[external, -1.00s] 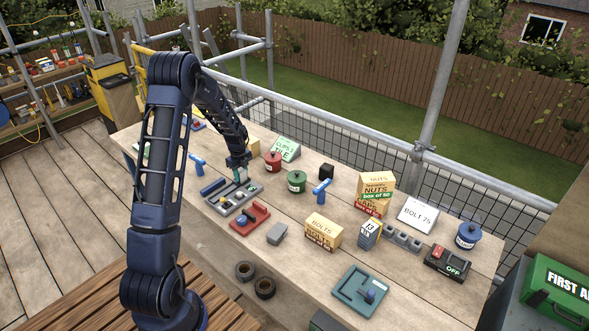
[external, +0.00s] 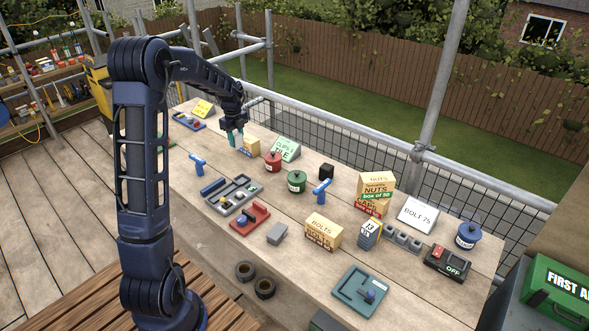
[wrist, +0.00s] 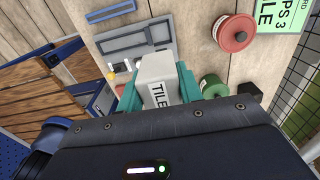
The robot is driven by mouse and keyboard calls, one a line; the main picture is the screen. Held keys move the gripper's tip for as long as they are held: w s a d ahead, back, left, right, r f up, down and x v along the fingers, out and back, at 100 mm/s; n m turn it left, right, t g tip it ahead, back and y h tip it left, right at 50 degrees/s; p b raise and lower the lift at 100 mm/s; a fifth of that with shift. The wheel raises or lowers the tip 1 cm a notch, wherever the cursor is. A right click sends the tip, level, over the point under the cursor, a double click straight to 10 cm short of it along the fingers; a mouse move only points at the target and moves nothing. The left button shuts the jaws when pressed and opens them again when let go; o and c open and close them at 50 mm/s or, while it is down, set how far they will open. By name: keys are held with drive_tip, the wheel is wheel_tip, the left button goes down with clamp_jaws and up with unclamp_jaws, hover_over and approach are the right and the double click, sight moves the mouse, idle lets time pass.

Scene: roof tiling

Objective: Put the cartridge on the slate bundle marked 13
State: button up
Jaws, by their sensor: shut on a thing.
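My gripper (external: 236,138) is shut on a pale grey block with a white label reading TILE, which I take for the cartridge (wrist: 156,68). In the wrist view it sits between the teal fingers of my gripper (wrist: 157,88). The slate bundle marked 13 (external: 369,233) stands on the right half of the bench, well away from my gripper. It is a grey-blue stack with a yellow band and a white 13 tag.
A grey tray (external: 222,208) lies front left, with a red tray (external: 250,222) beside it. Bolts box (external: 322,232), nuts box (external: 374,193) and grey holder (external: 403,240) surround the bundle.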

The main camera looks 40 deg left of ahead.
drive_tip(key=shift+r, duration=0.55)
drive_tip(key=w+d+r+m, duration=0.2)
drive_tip(key=w+d, duration=0.5)
drive_tip(key=d, duration=0.7)
wheel_tip(320, 180, up, 6)
drive_tip(key=m, duration=0.7)
hover_over(372, 224)
wheel_tip(372, 224, down, 19)
drive_tip(key=shift+d+f, duration=0.15)
drive_tip(key=shift+f, duration=0.05)
drive_tip(key=shift+f, duration=0.1)
drive_tip(key=o, duration=1)
